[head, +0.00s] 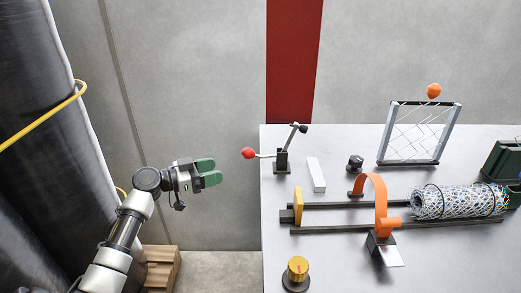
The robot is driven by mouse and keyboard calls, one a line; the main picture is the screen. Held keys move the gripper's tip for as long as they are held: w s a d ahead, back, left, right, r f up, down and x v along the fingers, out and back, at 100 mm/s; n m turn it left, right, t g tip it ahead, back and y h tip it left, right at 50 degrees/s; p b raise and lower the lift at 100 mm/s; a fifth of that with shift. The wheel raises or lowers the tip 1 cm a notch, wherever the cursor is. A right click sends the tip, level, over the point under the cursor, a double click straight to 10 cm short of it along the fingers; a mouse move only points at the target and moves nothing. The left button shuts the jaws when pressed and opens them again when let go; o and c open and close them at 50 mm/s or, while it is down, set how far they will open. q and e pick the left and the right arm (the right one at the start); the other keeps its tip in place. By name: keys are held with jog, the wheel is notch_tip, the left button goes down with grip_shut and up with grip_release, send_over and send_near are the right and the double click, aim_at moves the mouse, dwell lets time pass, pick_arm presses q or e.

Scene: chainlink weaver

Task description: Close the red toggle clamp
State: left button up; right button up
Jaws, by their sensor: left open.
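The toggle clamp (282,160) stands near the left edge of the table. It has a dark base, a red ball (248,153) on a lever that sticks out left past the table edge, and a short arm tilted up to the right with a dark tip (303,128). My left gripper (212,172) is left of the red ball, off the table, with its green fingers pointing right. It is open and empty, with a gap between it and the ball. My right gripper does not show.
The grey table (340,262) holds a white block (316,174), a black knob (355,163), an orange arch (379,195) over dark rails, a mesh roll (455,201), a netted frame (437,158) and a yellow knob (298,267). A wooden pallet (160,268) lies on the floor.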

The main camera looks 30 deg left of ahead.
aim_at(248, 154)
pick_arm(q)
jog(key=shift+m+h, duration=0.5)
jog(key=shift+m, duration=0.1)
jog(key=w+d+r, duration=0.1)
jog(key=w+d, duration=0.1)
jog(key=w+d+r+p, duration=0.1)
jog(key=w+d, duration=0.1)
jog(key=w, duration=0.1)
jog(key=w+d+r+p, duration=0.1)
jog(key=w+d, duration=0.1)
jog(key=shift+w, duration=0.4)
jog(key=shift+w+d, duration=0.3)
jog(key=shift+w, duration=0.1)
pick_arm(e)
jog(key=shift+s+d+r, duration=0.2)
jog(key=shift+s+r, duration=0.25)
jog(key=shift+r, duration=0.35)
pick_arm(q)
grip_shut()
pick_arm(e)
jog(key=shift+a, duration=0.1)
